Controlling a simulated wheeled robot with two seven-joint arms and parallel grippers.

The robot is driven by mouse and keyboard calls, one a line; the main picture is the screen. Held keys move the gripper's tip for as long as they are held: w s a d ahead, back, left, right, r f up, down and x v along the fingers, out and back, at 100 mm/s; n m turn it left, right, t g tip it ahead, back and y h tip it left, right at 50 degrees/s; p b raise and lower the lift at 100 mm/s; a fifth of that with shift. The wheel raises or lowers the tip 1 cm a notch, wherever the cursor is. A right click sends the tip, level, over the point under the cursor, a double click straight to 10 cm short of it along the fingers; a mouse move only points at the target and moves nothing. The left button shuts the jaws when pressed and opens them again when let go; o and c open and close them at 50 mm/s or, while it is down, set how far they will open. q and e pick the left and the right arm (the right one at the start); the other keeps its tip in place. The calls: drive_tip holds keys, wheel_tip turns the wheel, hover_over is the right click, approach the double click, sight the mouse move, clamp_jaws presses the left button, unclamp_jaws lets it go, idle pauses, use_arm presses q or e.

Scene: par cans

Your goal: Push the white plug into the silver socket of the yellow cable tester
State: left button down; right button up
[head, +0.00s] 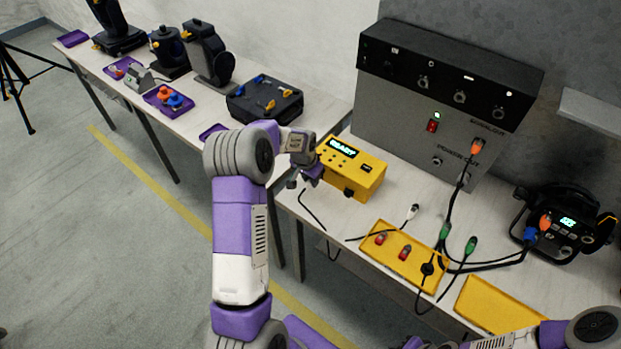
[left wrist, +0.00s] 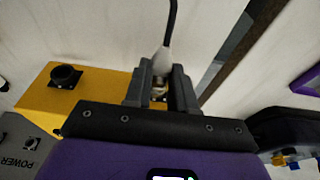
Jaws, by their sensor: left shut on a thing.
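The yellow cable tester (head: 352,180) stands on the near table with a lit display reading READY. It also shows in the left wrist view (left wrist: 100,88), with a black round socket (left wrist: 66,76) on one face. My left gripper (head: 308,172) is at the tester's left end, its fingers (left wrist: 160,92) shut on the white plug (left wrist: 163,60) with a black cable rising from it. Silver metal shows between the fingers, beside the yellow body; I cannot tell whether it is plug tip or socket, or how deep the plug sits. My right gripper is at most a dark fragment at the bottom edge.
Another white plug (head: 412,211) lies near a yellow tray (head: 385,250) with red parts. Green-ended cables and a grey power panel (head: 420,120) are to the right. A black device (head: 565,225) stands at far right. A second table (head: 200,100) stands behind left.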

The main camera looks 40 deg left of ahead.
use_arm(q)
drive_tip(key=shift+w, duration=0.7)
idle(0.8)
drive_tip(key=c, duration=0.9)
unclamp_jaws()
drive_tip(key=shift+o, duration=0.2)
drive_tip(key=p+v, duration=0.1)
drive_tip(key=v, duration=0.6)
drive_tip(key=shift+r, duration=0.3)
drive_tip(key=shift+s, duration=0.1)
